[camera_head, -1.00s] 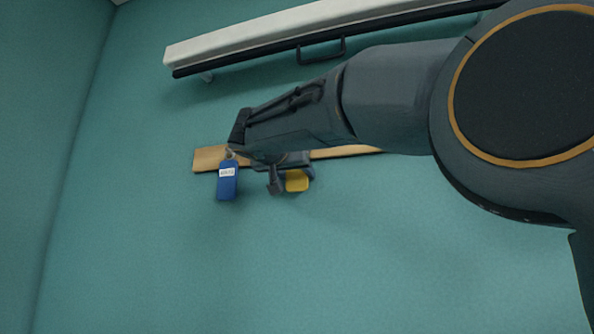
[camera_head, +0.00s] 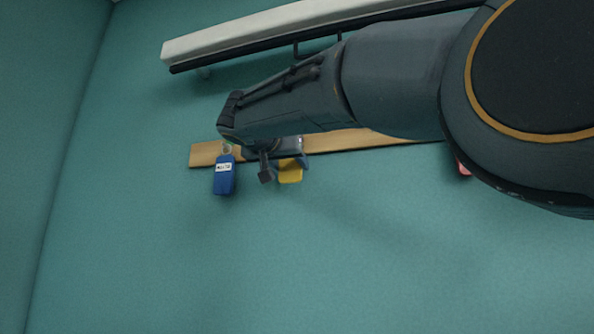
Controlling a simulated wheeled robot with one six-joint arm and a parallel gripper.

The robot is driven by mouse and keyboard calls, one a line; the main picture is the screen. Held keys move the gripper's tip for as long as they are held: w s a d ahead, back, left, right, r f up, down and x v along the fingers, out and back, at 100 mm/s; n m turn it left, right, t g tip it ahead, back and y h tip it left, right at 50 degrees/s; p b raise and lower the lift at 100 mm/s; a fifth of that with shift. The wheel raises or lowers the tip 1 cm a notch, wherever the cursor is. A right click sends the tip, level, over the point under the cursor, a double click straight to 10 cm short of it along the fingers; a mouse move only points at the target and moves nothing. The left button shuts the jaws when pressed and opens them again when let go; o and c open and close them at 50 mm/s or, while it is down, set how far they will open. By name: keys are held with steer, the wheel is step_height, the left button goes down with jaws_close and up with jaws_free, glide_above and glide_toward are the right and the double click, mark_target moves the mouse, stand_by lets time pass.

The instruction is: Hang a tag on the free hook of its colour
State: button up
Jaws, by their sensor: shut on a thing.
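My gripper (camera_head: 268,168) is at the wooden hook board (camera_head: 205,154) on the wall, in front of its left part. It is shut on a tag, but my wrist and fingers hide most of the grip. A yellow tag (camera_head: 290,173) shows right beside and below the fingers, with a small bluish edge at its upper right. I cannot tell whether the yellow tag is in the jaws or hangs behind them. A blue tag (camera_head: 223,178) with a white label hangs near the board's left end, left of my gripper. The hooks near my gripper are hidden.
A long white and black rail (camera_head: 215,45) with dark handles runs along the wall above the board. A pinkish-red thing (camera_head: 463,169) shows partly below my arm at the right. My arm covers the board's right part. The wall below is clear.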

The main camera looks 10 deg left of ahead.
mark_target(290, 163)
steer(key=shift+s+a+b, duration=0.2)
steer(key=shift+s+b, duration=1.25)
steer(key=shift+s, duration=1.05)
steer(key=shift+r, duration=0.1)
steer(key=shift+w+d+p, duration=0.15)
steer(key=shift+w+p, duration=0.8)
steer(key=shift+w, duration=1.05)
